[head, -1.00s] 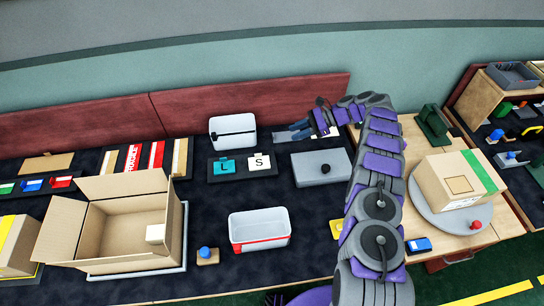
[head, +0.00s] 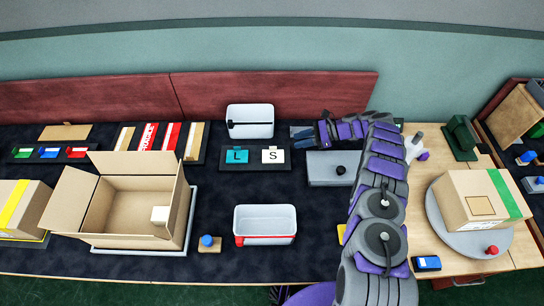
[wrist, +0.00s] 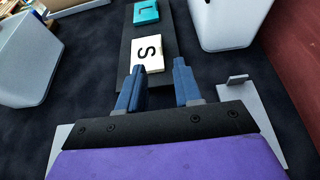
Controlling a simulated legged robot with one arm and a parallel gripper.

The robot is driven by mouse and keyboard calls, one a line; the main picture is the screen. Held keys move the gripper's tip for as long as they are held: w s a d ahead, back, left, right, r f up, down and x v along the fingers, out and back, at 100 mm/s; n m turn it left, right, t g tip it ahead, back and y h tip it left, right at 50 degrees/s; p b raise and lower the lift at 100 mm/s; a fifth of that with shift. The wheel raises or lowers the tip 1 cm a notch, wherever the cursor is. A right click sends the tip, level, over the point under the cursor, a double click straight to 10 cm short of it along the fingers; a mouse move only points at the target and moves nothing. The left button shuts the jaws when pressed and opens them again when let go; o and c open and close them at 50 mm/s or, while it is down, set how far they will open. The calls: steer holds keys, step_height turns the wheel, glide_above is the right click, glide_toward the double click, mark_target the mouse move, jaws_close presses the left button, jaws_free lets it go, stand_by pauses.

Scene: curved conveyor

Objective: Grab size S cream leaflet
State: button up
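The cream leaflet block marked S (head: 273,156) lies on a dark tray (head: 256,168), to the right of the teal block marked L (head: 236,156). In the wrist view the S block (wrist: 148,54) lies just beyond my gripper's fingertips, nearer the left finger. My gripper (wrist: 160,80) has its two blue fingers apart with nothing between them. In the head view my gripper (head: 310,137) is to the right of the S block, apart from it.
A white bin (head: 250,118) stands behind the tray and another white bin (head: 265,213) in front. A grey box (head: 325,176) lies right of the tray, under my arm. An open cardboard box (head: 172,201) is at left.

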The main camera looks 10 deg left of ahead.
mark_target(278, 150)
steer(key=x, duration=0.3)
steer(key=shift+s+f+b, duration=0.1)
steer(key=shift+f+b, duration=0.05)
steer(key=shift+b, duration=0.2)
steer(key=shift+b+x, duration=0.8)
steer(key=shift+x, duration=2.35)
steer(key=shift+a+r, duration=0.1)
steer(key=shift+r, duration=0.1)
jaws_close()
